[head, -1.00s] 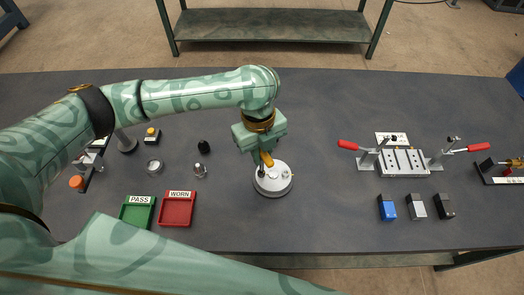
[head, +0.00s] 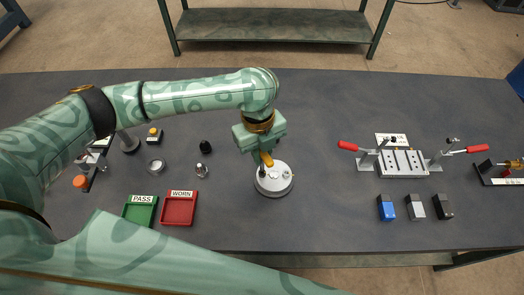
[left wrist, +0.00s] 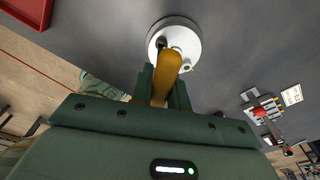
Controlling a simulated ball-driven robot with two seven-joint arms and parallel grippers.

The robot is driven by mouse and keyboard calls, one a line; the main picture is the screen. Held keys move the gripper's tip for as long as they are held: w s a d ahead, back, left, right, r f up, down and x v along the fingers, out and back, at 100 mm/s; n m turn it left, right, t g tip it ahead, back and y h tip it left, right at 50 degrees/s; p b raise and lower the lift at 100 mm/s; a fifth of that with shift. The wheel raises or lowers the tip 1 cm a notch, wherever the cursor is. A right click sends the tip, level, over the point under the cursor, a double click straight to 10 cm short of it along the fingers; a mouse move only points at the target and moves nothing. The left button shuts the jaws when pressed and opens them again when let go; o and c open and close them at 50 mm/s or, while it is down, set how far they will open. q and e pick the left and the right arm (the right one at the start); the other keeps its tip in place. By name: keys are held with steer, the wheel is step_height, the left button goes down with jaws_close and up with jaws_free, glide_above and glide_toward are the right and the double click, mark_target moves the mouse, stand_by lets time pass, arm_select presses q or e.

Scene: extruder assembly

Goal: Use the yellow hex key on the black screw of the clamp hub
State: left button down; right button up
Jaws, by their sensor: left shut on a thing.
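The yellow hex key (head: 266,159) is in my left gripper (head: 263,152), which is shut on its handle above the round silver-white clamp hub (head: 283,189). In the left wrist view the handle (left wrist: 168,66) points from the jaws (left wrist: 165,88) toward the hub (left wrist: 187,40). The key's dark lower end reaches down to the left part of the hub's top, by a dark spot (left wrist: 161,43). The black screw cannot be told apart from the key's tip there, so I cannot tell whether the tip is seated. My right gripper is not in view.
A green PASS tray (head: 140,212) and a red WORN tray (head: 179,210) lie left of the hub. Small parts stand behind them. A clamp fixture (head: 403,163) with red handles and several small blocks (head: 415,207) are at right. The table between is clear.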

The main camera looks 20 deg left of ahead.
arm_select(q)
steer(key=shift+f+b, duration=0.35)
steer(key=shift+f, duration=0.75)
steer(key=c, duration=2)
jaws_free()
jaws_close()
